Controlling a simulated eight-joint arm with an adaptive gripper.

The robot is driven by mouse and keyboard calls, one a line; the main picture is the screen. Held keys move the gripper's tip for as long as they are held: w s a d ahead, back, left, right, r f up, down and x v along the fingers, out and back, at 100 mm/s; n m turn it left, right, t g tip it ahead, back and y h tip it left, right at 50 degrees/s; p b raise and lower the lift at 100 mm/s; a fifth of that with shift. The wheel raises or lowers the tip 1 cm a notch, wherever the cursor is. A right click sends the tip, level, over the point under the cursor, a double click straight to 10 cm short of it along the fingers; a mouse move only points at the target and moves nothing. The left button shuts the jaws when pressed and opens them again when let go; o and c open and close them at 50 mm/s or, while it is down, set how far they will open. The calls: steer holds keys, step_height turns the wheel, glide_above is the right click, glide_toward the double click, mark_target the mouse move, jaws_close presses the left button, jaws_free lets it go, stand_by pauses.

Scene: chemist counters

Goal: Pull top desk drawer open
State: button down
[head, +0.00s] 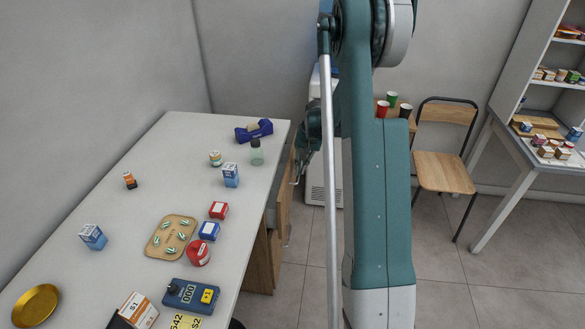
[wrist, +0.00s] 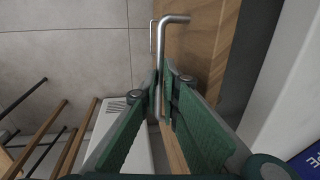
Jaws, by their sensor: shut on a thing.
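The desk's top drawer has a wooden front (wrist: 195,35) with a bent metal bar handle (wrist: 172,20) in the wrist view. My gripper (wrist: 163,95) has its two green fingers closed on either side of this handle, shut on it. In the head view the wooden drawer front (head: 284,190) shows at the right side of the white desk (head: 135,170), below the desktop. There my gripper is small and partly hidden beside the arm, close to the drawer.
A second handle (wrist: 152,38) shows beyond the held one. A wooden chair (head: 443,171) stands at the right. Tiled floor (head: 470,270) is open in front of it.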

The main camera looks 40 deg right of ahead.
steer(key=s+d, duration=2.1)
steer(key=shift+b, duration=0.3)
steer(key=c, duration=2.6)
jaws_free()
steer(key=shift+o, duration=0.2)
steer(key=shift+r, duration=0.15)
step_height(320, 180, up, 12)
steer(key=s+d, duration=0.1)
steer(key=shift+s+d+f, duration=0.25)
steer(key=shift+d, duration=0.05)
